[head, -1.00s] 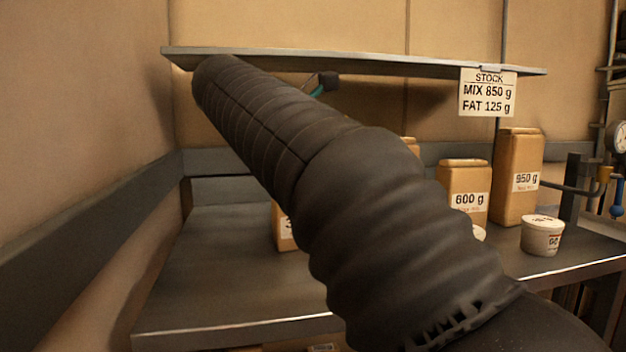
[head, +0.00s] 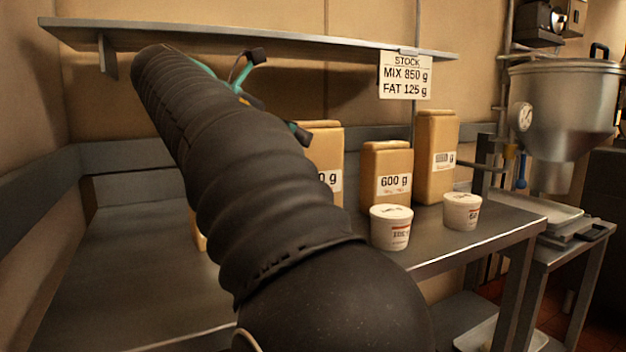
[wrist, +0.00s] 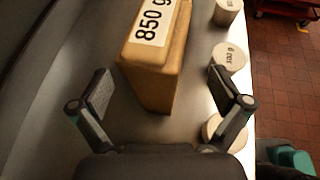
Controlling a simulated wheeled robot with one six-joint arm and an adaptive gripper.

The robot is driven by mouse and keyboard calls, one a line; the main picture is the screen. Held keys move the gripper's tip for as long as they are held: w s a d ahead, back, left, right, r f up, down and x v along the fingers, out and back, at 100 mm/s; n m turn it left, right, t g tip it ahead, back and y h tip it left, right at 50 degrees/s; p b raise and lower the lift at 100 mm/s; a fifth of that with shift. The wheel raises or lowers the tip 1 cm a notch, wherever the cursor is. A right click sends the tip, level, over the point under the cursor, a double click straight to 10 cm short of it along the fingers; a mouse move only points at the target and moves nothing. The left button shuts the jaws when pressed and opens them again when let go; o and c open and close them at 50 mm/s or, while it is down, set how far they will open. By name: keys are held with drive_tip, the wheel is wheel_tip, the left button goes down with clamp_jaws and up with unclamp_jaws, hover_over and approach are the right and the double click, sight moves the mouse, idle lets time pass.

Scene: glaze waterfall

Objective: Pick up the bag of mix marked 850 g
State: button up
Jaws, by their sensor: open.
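The tan bag of mix marked 850 g (wrist: 168,62) stands on the steel table in the wrist view, its label reading sideways. My gripper (wrist: 161,82) is open and empty, its two fingers apart on either side of the bag's near end; I see no contact. In the head view my gripper (head: 279,95) is partly hidden behind my arm, below the wall shelf. A tan bag behind my arm (head: 328,150) shows only "0 g" on its label; it may be the 850 g one.
A 600 g bag (head: 387,168) and a taller bag (head: 436,150) stand to the right. White tubs (head: 391,228) (head: 462,211) stand near the table's front edge. The shelf (head: 250,38) carries a stock card (head: 405,76) reading mix 850 g, fat 125 g. Another bag (head: 200,238) is mostly hidden.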

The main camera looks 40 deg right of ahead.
sight(325, 150)
drive_tip(key=x, duration=0.5)
drive_tip(key=shift+d+f+b, duration=0.1)
drive_tip(key=shift+d+b, duration=0.05)
drive_tip(key=shift+b, duration=0.25)
